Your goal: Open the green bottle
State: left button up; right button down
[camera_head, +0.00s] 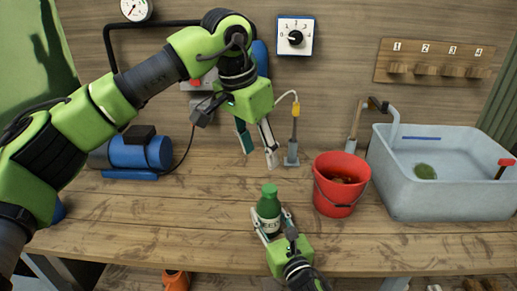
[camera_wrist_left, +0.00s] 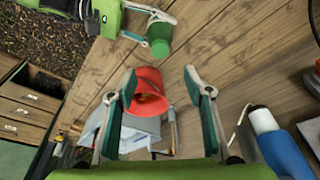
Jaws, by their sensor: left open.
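The green bottle (camera_head: 268,207) stands upright on the wooden bench near its front edge, with its green cap on top and a pale label. My right gripper (camera_head: 272,222) has its fingers on either side of the bottle and appears shut on it. The bottle (camera_wrist_left: 159,35) also shows in the left wrist view, seen from above, between the right gripper's fingers (camera_wrist_left: 153,28). My left gripper (camera_head: 258,146) is open and empty, above the bench and behind the bottle. Its two fingers (camera_wrist_left: 163,105) frame the lower middle of the left wrist view.
A red bucket (camera_head: 335,196) stands right of the bottle. A grey sink basin (camera_head: 440,190) is farther right. A grey stand with a yellow-tipped cable (camera_head: 292,150) is behind, close to my left gripper. A blue motor (camera_head: 140,152) sits at the left. The bench left of the bottle is clear.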

aim_at(270, 188)
pick_arm(q)
jog(key=x, duration=1.2)
jog(key=shift+r, duration=0.1)
grip_shut()
jog(key=n, duration=0.3)
jog(key=n+y, duration=0.1)
jog(key=n, duration=0.2)
jog(key=shift+s+d+n+t+y, duration=0.1)
jog(key=shift+d+n+t+y, duration=0.05)
jog(key=shift+n+t+y, duration=0.2)
jog(key=n+y, duration=0.1)
jog(key=n, duration=0.2)
jog(key=n+y, duration=0.1)
jog(key=n, duration=0.3)
jog(key=shift+d, duration=0.15)
jog(key=n+g+y, duration=0.1)
jog(key=n, duration=0.5)
jog(key=shift+d+n, duration=0.1)
jog(key=shift+n, duration=0.25)
jog(key=n+g, duration=0.1)
jog(key=n, duration=0.2)
jog(key=n+g, duration=0.1)
jog(key=n, duration=0.2)
jog(key=shift+w+n+y, duration=0.2)
jog(key=shift+n+y, duration=0.1)
jog(key=shift+y, duration=0.05)
